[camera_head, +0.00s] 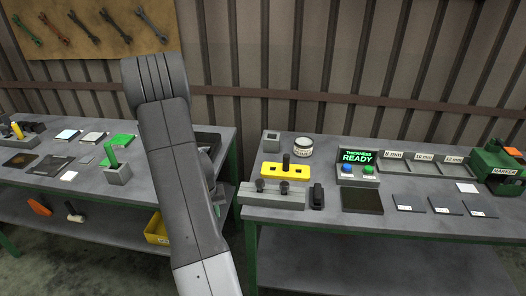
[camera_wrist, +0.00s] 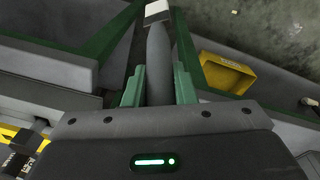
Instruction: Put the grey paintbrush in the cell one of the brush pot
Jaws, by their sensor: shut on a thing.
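In the wrist view my gripper (camera_wrist: 159,85) is shut on the grey paintbrush (camera_wrist: 157,50). The brush's grey handle runs up between the green fingers and ends in a pale tip at the top of the picture. The brush is held over the gap between the two tables. In the head view my arm hides the brush and most of the gripper. No brush pot can be picked out for sure. A grey block (camera_head: 118,175) with a green upright piece stands on the left table, and a small grey box (camera_head: 271,141) with a square opening stands on the right table.
The right table (camera_head: 310,225) holds a yellow block (camera_head: 285,170), a round tin (camera_head: 303,147), a READY panel (camera_head: 357,166) and a green marker machine (camera_head: 500,166). The left table (camera_head: 60,190) holds several flat plates. A yellow bin (camera_wrist: 225,75) sits low between the tables.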

